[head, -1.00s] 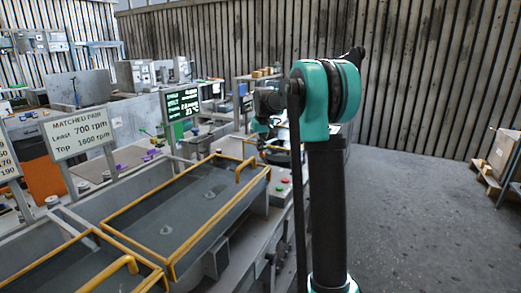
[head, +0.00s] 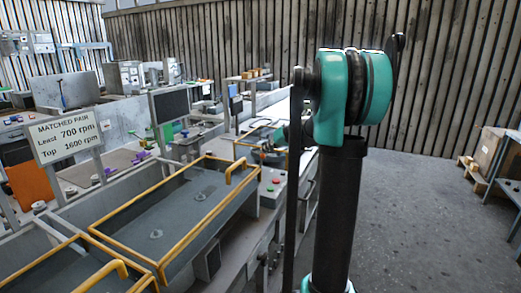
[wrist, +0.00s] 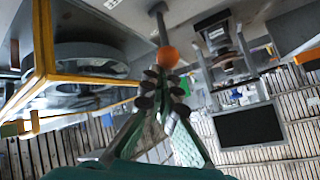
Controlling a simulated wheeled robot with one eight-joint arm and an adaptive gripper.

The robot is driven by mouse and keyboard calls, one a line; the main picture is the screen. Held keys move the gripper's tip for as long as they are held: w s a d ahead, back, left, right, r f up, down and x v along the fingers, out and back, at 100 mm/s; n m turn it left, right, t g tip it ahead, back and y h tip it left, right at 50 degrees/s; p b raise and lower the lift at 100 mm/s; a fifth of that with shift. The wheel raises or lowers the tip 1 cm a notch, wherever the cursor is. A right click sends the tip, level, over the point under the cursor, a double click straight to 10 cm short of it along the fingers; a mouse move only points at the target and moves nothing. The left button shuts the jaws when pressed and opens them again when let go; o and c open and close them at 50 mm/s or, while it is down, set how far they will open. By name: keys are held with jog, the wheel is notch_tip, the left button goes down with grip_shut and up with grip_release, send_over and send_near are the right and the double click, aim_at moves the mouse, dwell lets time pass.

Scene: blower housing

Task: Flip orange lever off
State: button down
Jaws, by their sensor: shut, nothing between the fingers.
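The orange lever shows in the wrist view as a round orange knob (wrist: 168,57) on a grey stem that runs up to a grey surface. My gripper (wrist: 165,80) is shut and empty, with its dark-padded fingertips just below the knob in the picture. I cannot tell whether they touch it. In the head view my arm hides most of the area around the lever, and the gripper cannot be made out clearly.
A dark screen (wrist: 249,125) stands right of the gripper in the wrist view. A yellow-edged clear cover (wrist: 42,45) over a round housing is close on the left.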

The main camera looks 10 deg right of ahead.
jog(key=shift+s+d+f+t+y, duration=0.15)
jog(key=shift+s+d+t+y, duration=0.1)
jog(key=shift+d+t+y, duration=0.15)
jog(key=shift+r, duration=0.8)
